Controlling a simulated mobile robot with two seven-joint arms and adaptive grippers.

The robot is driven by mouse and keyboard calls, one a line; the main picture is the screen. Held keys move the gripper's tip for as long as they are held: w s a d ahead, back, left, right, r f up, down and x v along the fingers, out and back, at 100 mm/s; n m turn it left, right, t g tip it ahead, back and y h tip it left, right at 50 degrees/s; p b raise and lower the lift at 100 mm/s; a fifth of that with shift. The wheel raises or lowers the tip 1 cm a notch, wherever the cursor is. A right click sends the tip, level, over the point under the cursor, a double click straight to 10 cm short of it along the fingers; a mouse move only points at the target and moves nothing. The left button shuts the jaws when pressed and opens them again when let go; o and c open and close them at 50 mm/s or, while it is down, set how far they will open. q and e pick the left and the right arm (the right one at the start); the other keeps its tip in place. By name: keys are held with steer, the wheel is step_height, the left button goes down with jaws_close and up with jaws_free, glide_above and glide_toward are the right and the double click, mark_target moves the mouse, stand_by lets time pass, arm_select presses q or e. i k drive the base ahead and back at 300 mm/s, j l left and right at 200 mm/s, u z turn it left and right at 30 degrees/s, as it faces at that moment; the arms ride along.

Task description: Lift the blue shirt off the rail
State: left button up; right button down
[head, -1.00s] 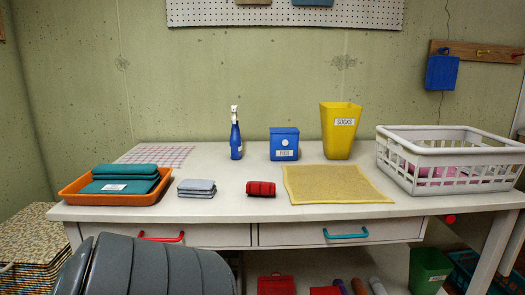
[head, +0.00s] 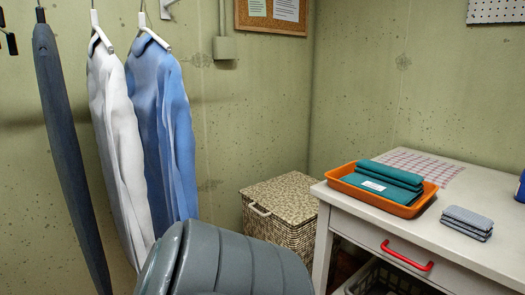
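A blue shirt (head: 165,125) hangs on a white hanger at the left of the head view. It is the rightmost of the hanging clothes. A white shirt (head: 117,140) hangs just left of it and overlaps its left edge. The rail itself is above the picture; only the hanger hooks show. A dark grey part of my own body fills the bottom middle and covers the space below the blue shirt. Neither of my grippers is in view.
A dark garment (head: 65,140) hangs at far left. A lidded wicker hamper (head: 285,205) stands in the corner, right of the shirts. The white table (head: 480,178) at right holds an orange tray (head: 400,208) of teal cloths and a grey folded cloth (head: 467,221).

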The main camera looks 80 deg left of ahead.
mark_target(155, 87)
steer(key=u, duration=3.25)
